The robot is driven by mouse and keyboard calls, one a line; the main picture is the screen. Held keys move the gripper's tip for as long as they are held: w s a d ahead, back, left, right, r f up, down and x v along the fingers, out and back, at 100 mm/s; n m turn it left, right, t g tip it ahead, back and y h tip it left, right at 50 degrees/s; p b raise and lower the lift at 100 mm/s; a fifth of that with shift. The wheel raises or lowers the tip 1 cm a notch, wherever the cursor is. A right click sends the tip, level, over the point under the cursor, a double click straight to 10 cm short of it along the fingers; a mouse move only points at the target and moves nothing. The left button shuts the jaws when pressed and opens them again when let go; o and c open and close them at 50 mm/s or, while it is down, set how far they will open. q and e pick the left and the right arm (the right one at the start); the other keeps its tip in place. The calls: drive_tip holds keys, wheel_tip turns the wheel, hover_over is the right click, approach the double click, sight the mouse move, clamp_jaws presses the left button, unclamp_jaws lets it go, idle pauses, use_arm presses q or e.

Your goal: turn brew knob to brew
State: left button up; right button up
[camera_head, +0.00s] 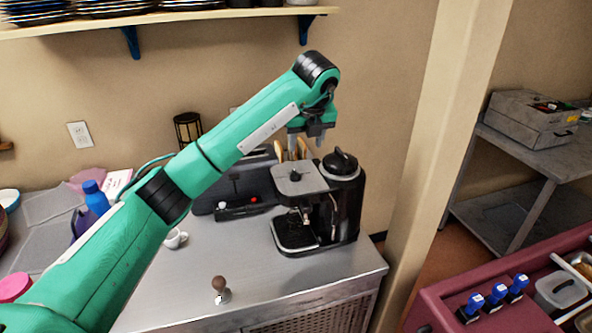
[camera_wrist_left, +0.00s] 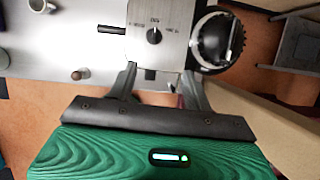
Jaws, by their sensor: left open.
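The coffee machine (camera_head: 345,215) stands on the metal counter, with a flat grey top and a black round lid at its right. The brew knob (camera_wrist_left: 154,36) is a small black dial on the grey top, with printed labels around it that are too small to read surely. It also shows as a dark spot in the head view (camera_head: 295,177). My left gripper (camera_head: 312,138) is above the machine, its fingers pointing down. In the left wrist view its two fingers (camera_wrist_left: 160,74) are apart with nothing between them, and the knob lies beyond the tips. My right gripper is not in view.
A wooden-handled tool (camera_head: 219,284) stands at the counter's (camera_head: 280,285) front. A white cup (camera_head: 174,239) sits left of the machine. A dark machine (camera_head: 240,190) stands behind. A wall shelf (camera_head: 190,18) runs above, and a beige pillar (camera_head: 430,150) stands at the right.

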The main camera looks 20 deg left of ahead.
sight(295, 172)
use_arm(q)
drive_tip(key=p+x, duration=0.2)
drive_tip(key=x, duration=0.2)
drive_tip(key=a+p+x, duration=0.1)
drive_tip(key=p+x, duration=0.1)
drive_tip(key=x, duration=0.2)
drive_tip(key=p+x, duration=0.2)
drive_tip(key=x, duration=0.2)
drive_tip(key=shift+a+r, duration=0.2)
drive_tip(key=shift+a, duration=0.05)
drive_tip(key=shift+x, duration=0.75)
